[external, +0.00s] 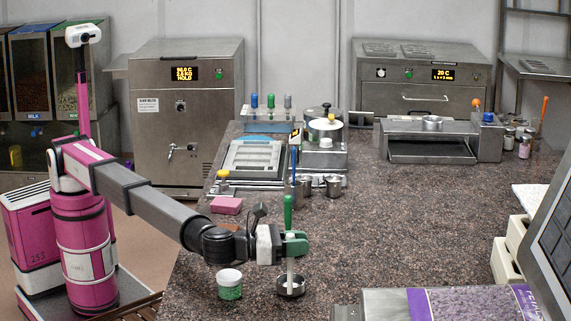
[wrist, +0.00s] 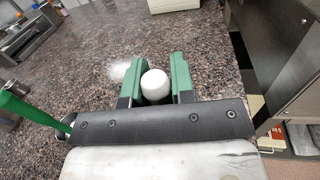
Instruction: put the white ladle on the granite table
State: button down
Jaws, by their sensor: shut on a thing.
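My gripper (external: 297,243), with green fingers, reaches out over the granite table (external: 400,230) near its front left. The fingers are closed around the upright white handle of the white ladle (external: 290,266). Its rounded white top shows between the fingers (wrist: 155,98) in the wrist view (wrist: 155,82). Below the gripper the handle runs down to a small round steel bowl at or just above the table. I cannot tell whether the bowl touches the granite. In the wrist view the bowl is hidden.
A green handle (external: 288,212) rises behind the gripper. Steel cups (external: 335,186) and a pink block (external: 226,205) lie farther back. A purple-labelled bag (external: 470,303) is at front right. The middle of the table is clear.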

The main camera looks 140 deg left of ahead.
jog(key=shift+f, duration=0.1)
jog(key=c, duration=1)
grip_release()
jog(key=shift+o, duration=0.2)
jog(key=v, duration=1.2)
